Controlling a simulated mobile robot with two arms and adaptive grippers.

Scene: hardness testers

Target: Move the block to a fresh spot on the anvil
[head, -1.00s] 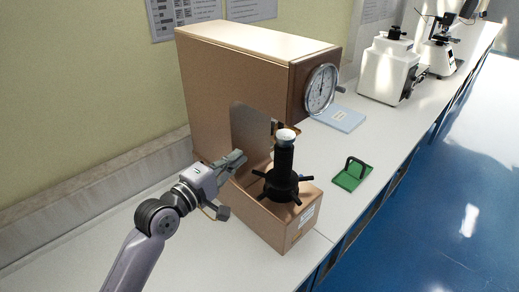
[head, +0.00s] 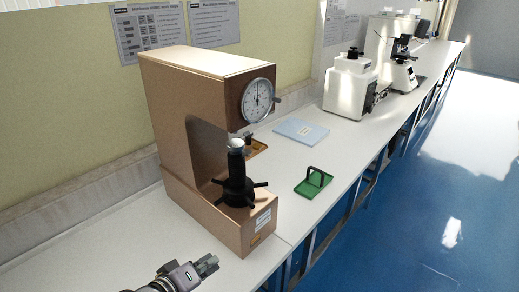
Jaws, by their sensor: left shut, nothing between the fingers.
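The brown hardness tester (head: 165,110) stands on the bench, with a round dial at its upper front. A black screw column (head: 238,170) with a spoked handwheel rises from its base. A pale round top (head: 236,143) sits on the column, below the tester's head. It is too small to tell the block from the anvil there. My left gripper (head: 208,264) is shut and empty at the bottom of the picture, in front of the tester and clear of it. My right gripper is not in view.
A green plate with an arched handle (head: 306,189) and a pale blue booklet (head: 301,130) lie on the bench right of the tester. A white machine (head: 347,88) and a microscope stand farther back. The white bench (head: 300,221) is clear near its front edge.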

